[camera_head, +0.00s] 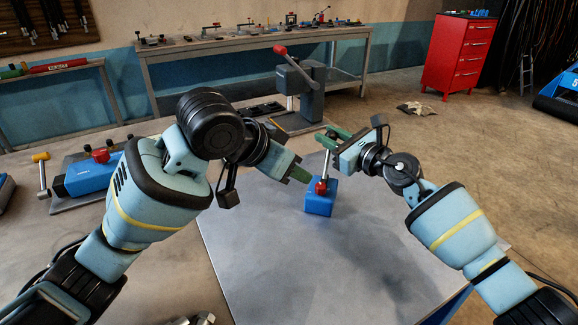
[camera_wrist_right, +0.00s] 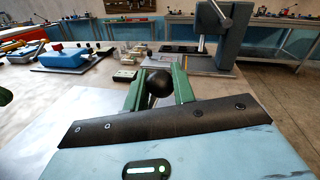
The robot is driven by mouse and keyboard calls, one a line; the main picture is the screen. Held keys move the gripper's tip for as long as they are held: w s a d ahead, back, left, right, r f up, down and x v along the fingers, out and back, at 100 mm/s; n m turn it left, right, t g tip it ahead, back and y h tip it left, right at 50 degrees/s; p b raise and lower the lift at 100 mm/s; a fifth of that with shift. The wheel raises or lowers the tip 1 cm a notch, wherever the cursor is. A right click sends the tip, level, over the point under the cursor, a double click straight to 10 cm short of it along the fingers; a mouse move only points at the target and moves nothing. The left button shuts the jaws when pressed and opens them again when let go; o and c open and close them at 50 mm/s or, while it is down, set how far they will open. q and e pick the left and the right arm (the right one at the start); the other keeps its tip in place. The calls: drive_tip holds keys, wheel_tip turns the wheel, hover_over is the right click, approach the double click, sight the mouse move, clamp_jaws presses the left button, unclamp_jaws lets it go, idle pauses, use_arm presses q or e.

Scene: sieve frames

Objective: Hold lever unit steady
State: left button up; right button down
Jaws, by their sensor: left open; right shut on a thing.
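The lever unit is a small blue box (camera_head: 320,201) with a red collar and a silver lever standing up from it on the grey table (camera_head: 258,252). My right gripper (camera_head: 333,137) is shut at the top of the lever. In the right wrist view its green fingers (camera_wrist_right: 159,88) close on the lever's black ball knob (camera_wrist_right: 158,80). My left gripper (camera_head: 303,175) is open, with its green fingers just left of the blue box, near the collar. Whether they touch the unit I cannot tell.
Behind stands a grey press with a red-handled lever (camera_head: 300,78). A blue unit with a red knob (camera_head: 92,174) lies on the left. A workbench (camera_head: 250,42) runs along the wall, and a red drawer cabinet (camera_head: 458,55) stands back right. The front of the table is bare.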

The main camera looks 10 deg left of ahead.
drive_tip(key=c, duration=1.1)
unclamp_jaws()
drive_tip(key=shift+s+d, duration=0.25)
drive_tip(key=shift+d, duration=0.15)
drive_tip(key=v, duration=1.1)
drive_tip(key=shift+s, duration=0.1)
drive_tip(key=shift+f, duration=0.1)
